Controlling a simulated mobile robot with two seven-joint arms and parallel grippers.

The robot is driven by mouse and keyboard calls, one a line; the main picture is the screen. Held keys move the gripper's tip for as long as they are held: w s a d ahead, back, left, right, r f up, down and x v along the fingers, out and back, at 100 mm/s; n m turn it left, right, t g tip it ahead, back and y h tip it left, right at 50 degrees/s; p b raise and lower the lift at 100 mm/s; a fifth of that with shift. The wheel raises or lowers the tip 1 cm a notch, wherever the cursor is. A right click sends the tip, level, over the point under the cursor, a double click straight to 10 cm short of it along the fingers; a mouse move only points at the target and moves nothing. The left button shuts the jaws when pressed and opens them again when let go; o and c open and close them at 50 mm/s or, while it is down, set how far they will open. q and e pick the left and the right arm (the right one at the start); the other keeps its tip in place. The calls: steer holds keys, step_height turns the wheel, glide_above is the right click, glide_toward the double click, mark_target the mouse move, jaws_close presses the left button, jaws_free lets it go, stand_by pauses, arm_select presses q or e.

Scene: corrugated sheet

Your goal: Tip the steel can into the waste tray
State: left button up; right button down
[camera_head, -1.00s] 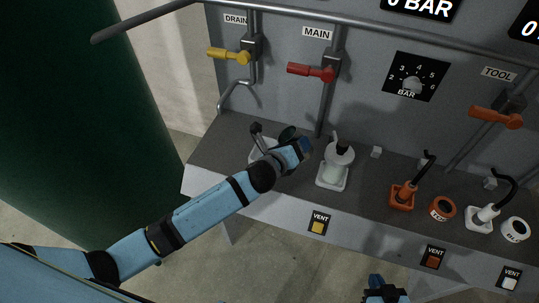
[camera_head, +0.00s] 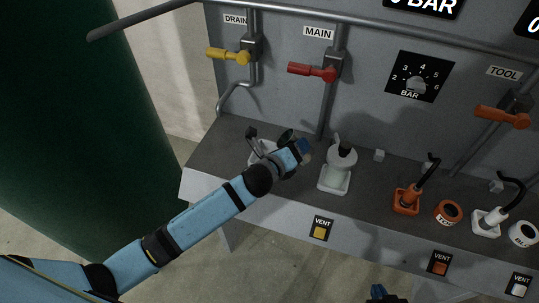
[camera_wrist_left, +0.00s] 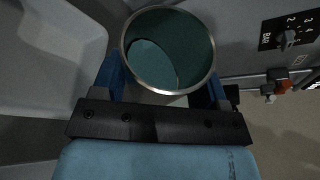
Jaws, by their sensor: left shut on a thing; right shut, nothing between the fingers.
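The steel can (camera_wrist_left: 168,88) is held between the blue fingers of my left gripper (camera_wrist_left: 163,80). Its round mouth faces the wrist camera, and a paler teal patch shows inside; I cannot tell if this is liquid or the bottom. In the head view the dark mouth of the can (camera_head: 287,136) shows just behind my left gripper (camera_head: 298,148). A pale tray (camera_head: 262,148), likely the waste tray, lies left of the can, partly hidden by my wrist. It seems to fill the left of the wrist view (camera_wrist_left: 48,65). My right gripper (camera_head: 377,292) is shut and empty at the bottom edge.
A white pot-like fitting (camera_head: 335,180) stands right of my left gripper. Further right are an orange holder (camera_head: 406,203), an orange ring (camera_head: 447,212) and a white holder (camera_head: 486,222). Yellow (camera_head: 229,56) and red (camera_head: 312,71) valve handles project from the panel behind.

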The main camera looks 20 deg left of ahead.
arm_select(q)
steer(key=shift+r+n+h+b, duration=0.3)
steer(key=shift+n+h+b, duration=0.15)
steer(key=shift+b, duration=0.4)
arm_select(e)
steer(key=shift+f, duration=1)
arm_select(q)
steer(key=shift+f+n+b, duration=0.15)
steer(key=shift+n+b, duration=0.1)
steer(key=shift+b, duration=0.65)
arm_select(e)
steer(key=shift+f, duration=0.8)
arm_select(q)
steer(key=shift+f+n+t+b, duration=0.3)
steer(key=shift+n+b, duration=0.1)
steer(key=shift+b, duration=0.5)
arm_select(e)
steer(key=shift+a+f, duration=0.1)
steer(key=shift+f, duration=0.6)
arm_select(q)
steer(key=shift+a+r+n+h+b, duration=0.15)
steer(key=shift+r+n+h+b, duration=0.3)
steer(key=shift+b, duration=0.4)
arm_select(e)
steer(key=shift+w+a+f+m, duration=0.2)
steer(key=shift+f+m, duration=0.1)
steer(key=shift+f, duration=0.15)
